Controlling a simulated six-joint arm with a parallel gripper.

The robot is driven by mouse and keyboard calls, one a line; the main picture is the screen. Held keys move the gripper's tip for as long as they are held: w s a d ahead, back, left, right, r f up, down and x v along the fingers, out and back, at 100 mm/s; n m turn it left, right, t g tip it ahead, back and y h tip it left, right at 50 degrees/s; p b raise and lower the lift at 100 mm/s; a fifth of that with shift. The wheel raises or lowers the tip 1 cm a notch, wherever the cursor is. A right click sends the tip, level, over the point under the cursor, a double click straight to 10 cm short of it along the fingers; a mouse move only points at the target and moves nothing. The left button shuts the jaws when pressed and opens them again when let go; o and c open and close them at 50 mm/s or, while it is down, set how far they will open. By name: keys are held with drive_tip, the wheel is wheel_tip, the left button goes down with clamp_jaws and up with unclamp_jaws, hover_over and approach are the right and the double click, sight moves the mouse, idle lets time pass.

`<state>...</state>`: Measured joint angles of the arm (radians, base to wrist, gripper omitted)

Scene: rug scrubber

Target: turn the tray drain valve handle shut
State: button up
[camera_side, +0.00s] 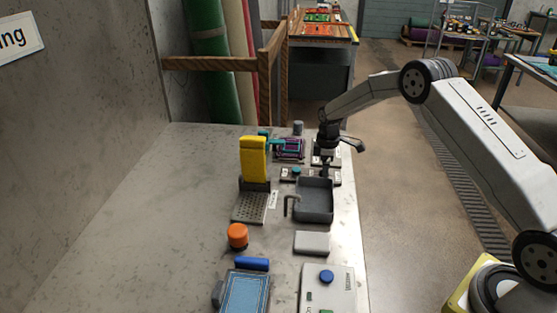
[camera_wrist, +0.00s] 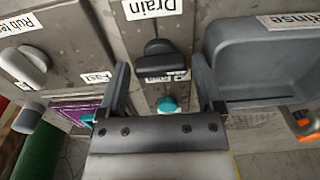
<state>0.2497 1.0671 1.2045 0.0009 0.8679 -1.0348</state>
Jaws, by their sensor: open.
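The drain valve handle (camera_wrist: 163,54) is a dark, rounded lever below the "Drain" label in the wrist view. Its long side lies roughly across the picture. My gripper (camera_wrist: 161,66) is open, with one finger on each side of the handle and visible gaps on both sides. Nothing is held. A small label under the handle is partly covered and hard to read. In the side view, my gripper (camera_side: 325,173) points down at the panel behind the grey tray (camera_side: 316,215); the handle is hidden there.
A teal knob (camera_wrist: 167,104) sits near the handle. The grey "Rinse" basin (camera_wrist: 260,75) is close to the right finger. A pale handle (camera_wrist: 25,66) stands left. In the side view, a yellow upright part (camera_side: 254,160) and orange knob (camera_side: 237,234) stand on the bench.

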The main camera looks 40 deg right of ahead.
drive_tip(key=c, duration=1)
drive_tip(key=shift+m, duration=0.3)
drive_tip(key=m, duration=1.3)
drive_tip(key=shift+m, duration=2.2)
